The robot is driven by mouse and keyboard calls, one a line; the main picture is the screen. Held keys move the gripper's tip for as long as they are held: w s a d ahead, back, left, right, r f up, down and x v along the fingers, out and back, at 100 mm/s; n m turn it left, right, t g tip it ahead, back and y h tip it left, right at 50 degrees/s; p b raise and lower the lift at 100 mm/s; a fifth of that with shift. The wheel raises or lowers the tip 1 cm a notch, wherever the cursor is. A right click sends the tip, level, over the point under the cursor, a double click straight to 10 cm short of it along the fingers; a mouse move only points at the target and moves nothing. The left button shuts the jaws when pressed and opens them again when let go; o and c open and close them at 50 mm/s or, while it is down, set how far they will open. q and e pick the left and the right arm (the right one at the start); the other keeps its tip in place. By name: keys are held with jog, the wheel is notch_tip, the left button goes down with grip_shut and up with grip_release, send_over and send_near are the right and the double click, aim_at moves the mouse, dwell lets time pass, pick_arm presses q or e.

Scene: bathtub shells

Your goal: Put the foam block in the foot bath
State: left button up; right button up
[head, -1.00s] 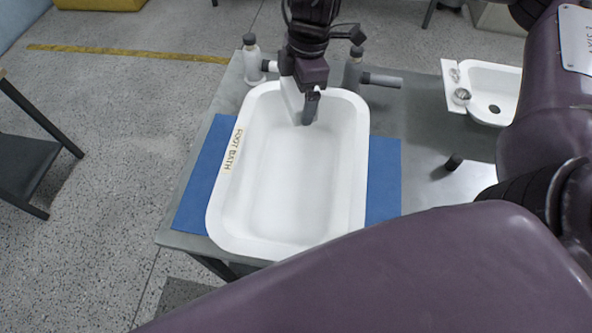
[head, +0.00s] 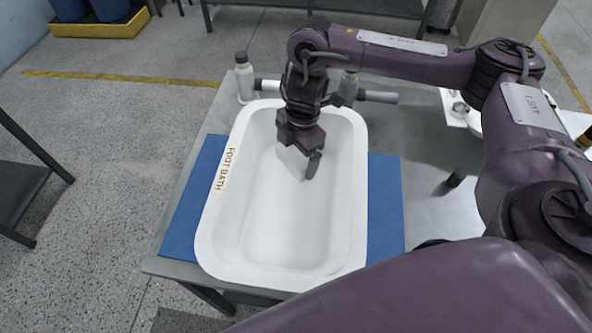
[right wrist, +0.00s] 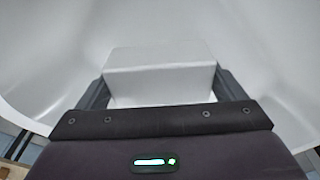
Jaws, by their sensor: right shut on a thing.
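The foot bath (head: 348,240) is a long white tub with "FOOT BATH" lettered on its left rim. It stands on a blue mat on the grey table. My right gripper (head: 304,168) is inside the outline of the tub, toward its far end, pointing down. It is shut on the pale foam block (head: 289,157), mostly hidden by the gripper in the head view. In the right wrist view the foam block (right wrist: 160,82) sits between the two dark fingers, with white tub walls around it. I cannot tell whether the block touches the tub floor. My left gripper is not in view.
Two grey-capped bottles stand behind the tub, one at the left (head: 244,78) and one at the right (head: 348,88). A grey cylinder (head: 377,96) lies beside the right one. A small white basin (head: 470,115) is at the right, partly behind my arm. A dark cylinder (head: 456,178) is nearer.

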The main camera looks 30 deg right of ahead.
jog(key=shift+f+b, duration=0.75)
jog(key=shift+f, duration=1.75)
jog(key=shift+f, duration=0.15)
jog(key=o, duration=0.7)
jog(key=r+p, duration=0.1)
jog(key=r, duration=0.3)
jog(key=d+r+p, duration=0.1)
jog(key=r, duration=0.3)
jog(key=r+p, duration=0.2)
jog(key=r, duration=0.2)
jog(key=shift+w+d+r, duration=0.1)
jog(key=shift+d+r, duration=0.05)
jog(key=shift+d, duration=0.05)
